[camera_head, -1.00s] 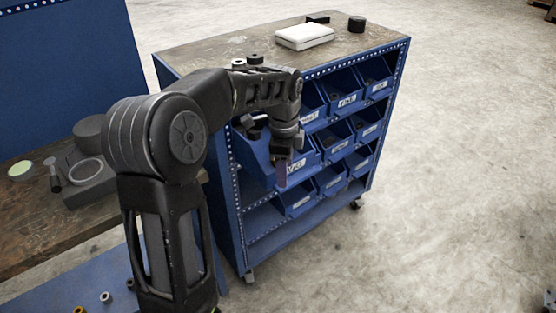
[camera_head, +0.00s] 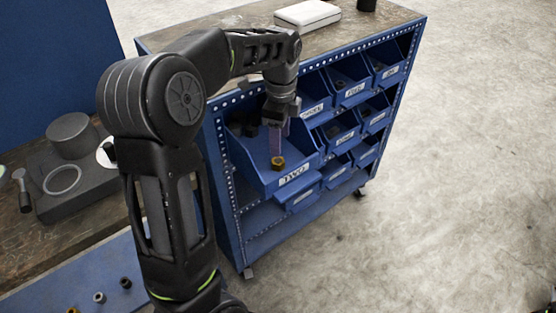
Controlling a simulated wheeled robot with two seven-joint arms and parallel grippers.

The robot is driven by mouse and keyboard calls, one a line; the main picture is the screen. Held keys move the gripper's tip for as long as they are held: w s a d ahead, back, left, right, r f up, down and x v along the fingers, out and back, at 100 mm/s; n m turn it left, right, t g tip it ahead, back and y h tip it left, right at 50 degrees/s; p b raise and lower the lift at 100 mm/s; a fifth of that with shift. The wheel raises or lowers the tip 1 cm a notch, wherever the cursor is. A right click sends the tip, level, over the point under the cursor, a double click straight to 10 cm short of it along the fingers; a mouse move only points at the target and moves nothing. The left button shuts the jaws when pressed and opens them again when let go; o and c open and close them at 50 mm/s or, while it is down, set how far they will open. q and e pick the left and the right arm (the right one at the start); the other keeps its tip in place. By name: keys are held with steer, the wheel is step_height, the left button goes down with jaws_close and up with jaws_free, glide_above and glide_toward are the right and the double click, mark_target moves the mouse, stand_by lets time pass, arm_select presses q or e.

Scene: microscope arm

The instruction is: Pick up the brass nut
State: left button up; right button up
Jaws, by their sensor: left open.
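A small brass nut (camera_head: 278,163) lies in the front part of a blue bin (camera_head: 262,178) labelled TWO, which sticks out of the rack. My left gripper (camera_head: 277,146) points down into this bin, with its fingers just above the nut. It is open, but the gap between the fingers is hard to see. Whether the fingers touch the nut cannot be told. Dark items (camera_head: 250,125) sit further back in the same bin, partly hidden by my arm. My right gripper is not in view.
Several other labelled blue bins fill the rack to the right. A white box (camera_head: 307,14) and a black cylinder (camera_head: 366,5) stand on the rack's top (camera_head: 235,22). A workbench (camera_head: 75,240) at left holds grey parts. Small nuts lie on a blue surface (camera_head: 120,283) at lower left.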

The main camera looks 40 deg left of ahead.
mark_target(278, 160)
arm_select(q)
steer(key=shift+a+f, duration=0.1)
steer(key=shift+f, duration=1.3)
steer(key=shift+f, duration=0.1)
steer(key=f+p, duration=0.1)
steer(key=f, duration=0.4)
steer(key=shift+a, duration=0.2)
jaws_close()
